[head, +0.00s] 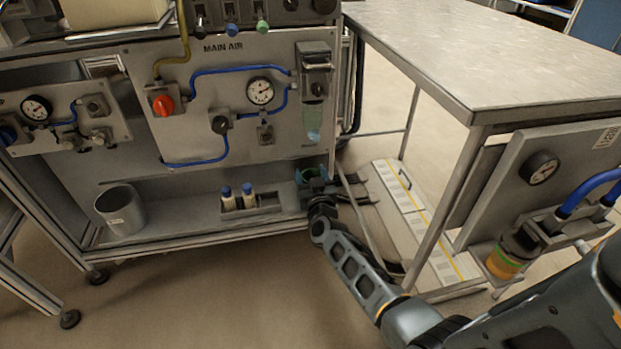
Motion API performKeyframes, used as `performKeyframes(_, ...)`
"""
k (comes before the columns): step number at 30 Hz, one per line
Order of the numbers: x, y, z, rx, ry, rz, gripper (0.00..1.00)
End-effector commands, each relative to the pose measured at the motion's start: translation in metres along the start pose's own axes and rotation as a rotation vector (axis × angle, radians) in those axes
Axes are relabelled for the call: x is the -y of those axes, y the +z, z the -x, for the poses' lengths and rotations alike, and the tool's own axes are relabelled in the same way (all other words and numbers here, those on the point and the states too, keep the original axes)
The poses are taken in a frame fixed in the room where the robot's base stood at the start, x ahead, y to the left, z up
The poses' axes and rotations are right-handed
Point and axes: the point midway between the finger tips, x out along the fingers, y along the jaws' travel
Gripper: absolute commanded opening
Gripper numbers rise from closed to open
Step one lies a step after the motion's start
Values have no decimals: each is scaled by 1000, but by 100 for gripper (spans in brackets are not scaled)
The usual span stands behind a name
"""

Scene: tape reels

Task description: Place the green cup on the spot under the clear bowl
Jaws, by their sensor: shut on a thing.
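The gripper and wrist hide the lower part of the cup. The clear bowl (314,123) hangs below the grey filter unit on the right side of the MAIN AIR panel (225,105). In the picture, the cup is below the bowl with a gap between them. I cannot tell whether the cup rests on the shelf, and the spot itself is not clearly visible.
Two blue-capped bottles (226,199) stand in a holder left of the cup. A grey bucket (121,210) stands farther left on the shelf. A metal table (490,50) with a gauge panel is at right. The floor in front of the shelf is clear.

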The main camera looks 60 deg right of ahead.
Motion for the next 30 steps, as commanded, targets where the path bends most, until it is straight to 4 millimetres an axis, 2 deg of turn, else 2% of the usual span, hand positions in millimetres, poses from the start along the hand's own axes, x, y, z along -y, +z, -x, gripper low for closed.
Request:
performKeyframes(7,0,4,0,1,0,-1,35)
performKeyframes(8,0,3,0,1,0,-1,67)
performKeyframes(15,0,3,0,1,0,0,89)
performKeyframes(25,0,-3,1,0,0,0,89)
performKeyframes(30,0,-2,27,5,-1,0,89)
